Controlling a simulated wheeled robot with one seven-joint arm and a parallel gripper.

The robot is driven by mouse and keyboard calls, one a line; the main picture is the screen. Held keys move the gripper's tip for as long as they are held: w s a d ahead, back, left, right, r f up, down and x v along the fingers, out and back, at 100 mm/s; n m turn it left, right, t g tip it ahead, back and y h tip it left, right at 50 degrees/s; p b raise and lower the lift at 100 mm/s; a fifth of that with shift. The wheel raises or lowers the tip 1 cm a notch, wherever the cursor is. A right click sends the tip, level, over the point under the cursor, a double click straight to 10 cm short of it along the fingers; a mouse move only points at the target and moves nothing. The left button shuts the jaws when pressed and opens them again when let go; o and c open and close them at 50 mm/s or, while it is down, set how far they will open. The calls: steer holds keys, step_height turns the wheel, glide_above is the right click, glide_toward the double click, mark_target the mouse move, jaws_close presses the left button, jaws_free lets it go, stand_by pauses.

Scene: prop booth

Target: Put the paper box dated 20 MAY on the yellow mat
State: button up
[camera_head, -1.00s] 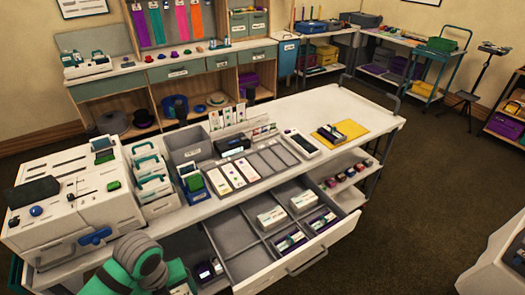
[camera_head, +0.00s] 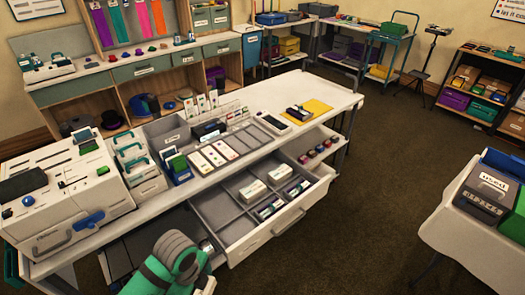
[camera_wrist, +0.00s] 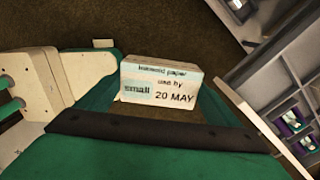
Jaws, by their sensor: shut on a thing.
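The paper box (camera_wrist: 160,83) fills the middle of the wrist view. It is white and pale blue, and its printed label reads "small", "use by" and "20 MAY". My gripper (camera_wrist: 158,100) is shut on it, with green parts on both sides of the box. In the head view my green and grey arm (camera_head: 172,262) is at the bottom, in front of the open drawer; the box cannot be clearly made out there. The yellow mat (camera_head: 322,106) lies at the far right end of the white table. A dark item (camera_head: 299,114) stands at its left edge.
The open drawer (camera_head: 240,238) juts out from the table, with several similar boxes in its compartments. Another table (camera_head: 450,240) with bins stands at the right; floor lies between.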

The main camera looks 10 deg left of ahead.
steer(key=w+d+f+n, duration=0.4)
steer(key=w+d+n, duration=0.2)
steer(key=d, duration=0.4)
steer(key=w+d+f+n, duration=0.4)
steer(key=w+d+n, duration=0.3)
steer(key=d, duration=0.3)
steer(key=w+d+f+n, duration=0.4)
steer(key=w+d+n, duration=0.2)
steer(key=d, duration=0.5)
steer(key=shift+w+f, duration=0.35)
steer(key=shift+w, duration=0.4)
